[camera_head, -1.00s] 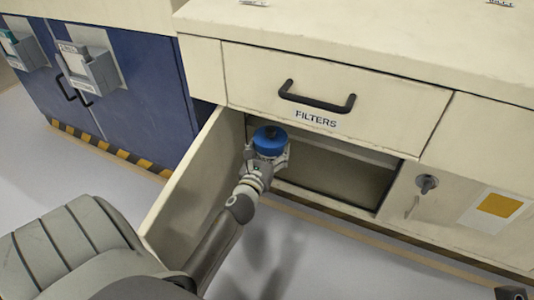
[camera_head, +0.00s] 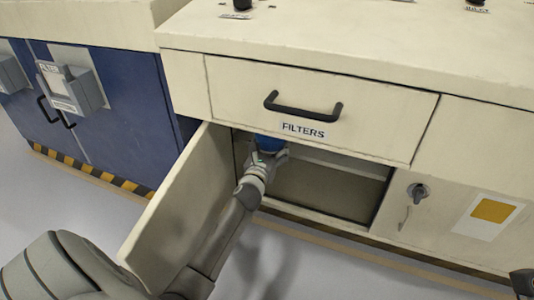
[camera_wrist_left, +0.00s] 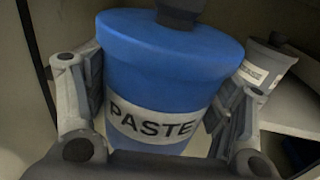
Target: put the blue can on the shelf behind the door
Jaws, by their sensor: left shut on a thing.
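The blue can (camera_wrist_left: 160,60) fills the middle of the left wrist view, with a white band reading PASTE and a dark knob on top. My left gripper (camera_wrist_left: 155,110) is shut on it, one finger on each side. In the head view the blue can (camera_head: 269,143) shows only partly at the cabinet opening, its top hidden under the drawer front. My left gripper (camera_head: 268,156) is there at the opening's left side. The cabinet door (camera_head: 180,200) stands open to the left of my arm. A shelf (camera_head: 340,164) shows inside the cabinet; it also shows in the wrist view (camera_wrist_left: 295,108).
A white container with a dark knob (camera_wrist_left: 265,68) stands on the shelf to the right of the can. The FILTERS drawer (camera_head: 320,105) is closed above the opening. A closed door with a keyed lock (camera_head: 418,193) is at right. Blue cabinets (camera_head: 110,110) stand at left.

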